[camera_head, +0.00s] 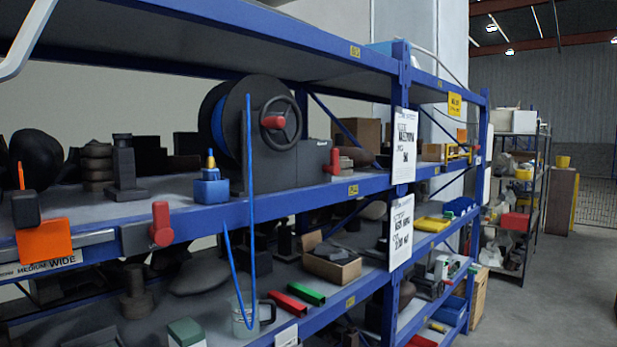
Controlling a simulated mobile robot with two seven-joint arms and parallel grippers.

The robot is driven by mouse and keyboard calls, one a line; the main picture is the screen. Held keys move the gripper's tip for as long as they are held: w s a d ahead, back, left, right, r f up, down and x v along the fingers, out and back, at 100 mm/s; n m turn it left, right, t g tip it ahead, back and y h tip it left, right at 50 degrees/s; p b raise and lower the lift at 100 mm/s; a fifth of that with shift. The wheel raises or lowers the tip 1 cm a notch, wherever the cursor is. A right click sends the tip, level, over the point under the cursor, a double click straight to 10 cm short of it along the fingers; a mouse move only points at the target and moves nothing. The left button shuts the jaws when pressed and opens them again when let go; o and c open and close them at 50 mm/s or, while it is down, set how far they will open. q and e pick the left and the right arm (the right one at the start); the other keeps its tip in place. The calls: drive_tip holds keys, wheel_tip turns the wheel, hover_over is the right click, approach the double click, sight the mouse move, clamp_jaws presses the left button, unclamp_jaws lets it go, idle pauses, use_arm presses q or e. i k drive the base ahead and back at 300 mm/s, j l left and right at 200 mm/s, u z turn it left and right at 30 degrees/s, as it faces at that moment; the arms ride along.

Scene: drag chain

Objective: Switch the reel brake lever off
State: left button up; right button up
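A dark cable reel with a blue rim (218,130) stands on the middle shelf, joined to a dark housing (275,165). A black handwheel (291,108) with a red knob (273,122) is on its face. A red lever (334,161) stands upright at the housing's right end. Another red lever-shaped part (161,224) stands upright on the shelf's front edge, left of the reel. I cannot tell for certain which is the brake lever, nor its on or off setting. A blue cable (249,200) hangs from the reel. Neither gripper is in view.
The blue shelf beam (290,203) runs along the front. A blue block with a yellow-tipped nozzle (210,186) and an orange block (44,241) are at its edge. The aisle floor (555,290) at right is clear.

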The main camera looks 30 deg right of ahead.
sight(334, 168)
drive_tip(key=l, duration=0.45)
drive_tip(key=i+l+z, duration=0.1)
drive_tip(key=l, duration=0.85)
drive_tip(key=i+l+z, duration=0.1)
drive_tip(key=l, duration=0.35)
drive_tip(key=i+l, duration=0.1)
drive_tip(key=l, duration=0.35)
drive_tip(key=i+l+z, duration=0.1)
drive_tip(key=l, duration=0.35)
drive_tip(key=i+l, duration=0.1)
drive_tip(key=l, duration=0.35)
drive_tip(key=i+l+z, duration=0.1)
drive_tip(key=l, duration=0.35)
